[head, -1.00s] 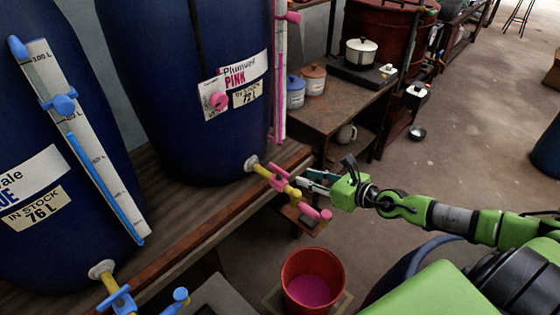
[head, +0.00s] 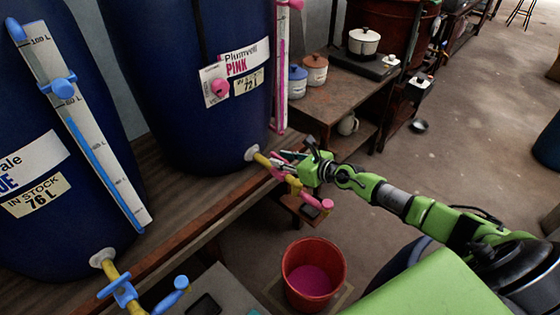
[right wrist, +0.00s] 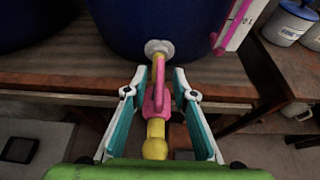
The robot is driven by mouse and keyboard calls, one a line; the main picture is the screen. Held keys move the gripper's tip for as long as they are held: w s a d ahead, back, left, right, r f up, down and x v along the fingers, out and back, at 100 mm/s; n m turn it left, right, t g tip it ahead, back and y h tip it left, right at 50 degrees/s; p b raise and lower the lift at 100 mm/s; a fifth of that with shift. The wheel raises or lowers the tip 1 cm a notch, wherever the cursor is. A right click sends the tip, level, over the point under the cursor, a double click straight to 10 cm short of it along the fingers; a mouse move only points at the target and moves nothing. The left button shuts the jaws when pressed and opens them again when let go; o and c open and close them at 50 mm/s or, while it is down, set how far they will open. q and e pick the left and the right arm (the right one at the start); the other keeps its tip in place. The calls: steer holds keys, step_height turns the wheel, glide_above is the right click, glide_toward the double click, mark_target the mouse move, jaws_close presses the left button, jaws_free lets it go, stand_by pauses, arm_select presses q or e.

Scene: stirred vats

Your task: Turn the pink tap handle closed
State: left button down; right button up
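The pink tap handle (right wrist: 162,92) is on a yellow pipe (right wrist: 156,145) that comes out low on the dark blue pink-labelled vat (head: 190,90). In the right wrist view the handle lies roughly along the pipe. My right gripper (right wrist: 157,82) is open, with one finger on each side of the handle and pipe. Gaps show between both fingers and the handle. In the head view the right gripper (head: 282,163) partly hides the handle. The pink spout end (head: 327,206) points out beyond the bench edge. My left gripper is not in view.
A red bucket (head: 313,265) with pink liquid stands below the tap. A second blue vat (head: 50,235) with a blue tap (head: 123,290) is at left. The wooden bench edge (head: 200,232) runs under the vats. A side table (head: 335,100) with pots stands behind.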

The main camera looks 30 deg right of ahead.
steer(key=shift+w+a+f, duration=0.2)
steer(key=shift+w+f, duration=0.05)
steer(key=shift+w, duration=0.25)
jaws_close()
steer(key=shift+r, duration=0.1)
